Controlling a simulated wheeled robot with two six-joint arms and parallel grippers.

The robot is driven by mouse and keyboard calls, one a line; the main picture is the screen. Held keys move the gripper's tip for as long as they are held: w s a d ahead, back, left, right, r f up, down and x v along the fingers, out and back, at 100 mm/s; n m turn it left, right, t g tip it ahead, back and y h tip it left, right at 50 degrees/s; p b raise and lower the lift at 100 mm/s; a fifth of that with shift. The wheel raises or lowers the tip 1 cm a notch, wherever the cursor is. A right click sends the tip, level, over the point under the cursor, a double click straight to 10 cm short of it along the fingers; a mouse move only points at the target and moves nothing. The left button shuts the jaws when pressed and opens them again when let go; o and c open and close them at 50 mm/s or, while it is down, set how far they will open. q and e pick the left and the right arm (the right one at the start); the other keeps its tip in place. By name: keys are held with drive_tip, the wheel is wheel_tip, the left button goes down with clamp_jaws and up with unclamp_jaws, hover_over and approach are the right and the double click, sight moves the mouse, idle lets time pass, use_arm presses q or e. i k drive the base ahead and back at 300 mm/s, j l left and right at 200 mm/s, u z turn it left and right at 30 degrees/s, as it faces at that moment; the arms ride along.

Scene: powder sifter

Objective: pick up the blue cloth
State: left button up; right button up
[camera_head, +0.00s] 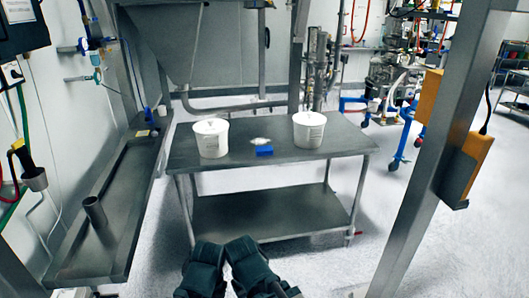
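The blue cloth (264,151) is a small, bright blue folded piece. It lies on the grey metal table (184,150), between two white buckets and near the front edge. My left gripper (208,250) and my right gripper (241,247) show as dark shapes side by side at the bottom middle, in front of the table and well short of the cloth. Their fingers cannot be made out, so I cannot tell whether they are open or shut. Nothing covers the cloth.
One white bucket (211,139) stands left of the cloth and another white bucket (309,130) stands right of it. A small whitish item (260,141) lies just behind the cloth. A metal post (437,150) rises at the right. Floor is open before the table.

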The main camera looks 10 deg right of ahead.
sight(262, 150)
drive_tip(key=i+l, duration=0.1)
drive_tip(key=i, duration=1.05)
drive_tip(key=i+l, duration=0.1)
drive_tip(key=i, duration=1)
drive_tip(key=l+z, duration=0.05)
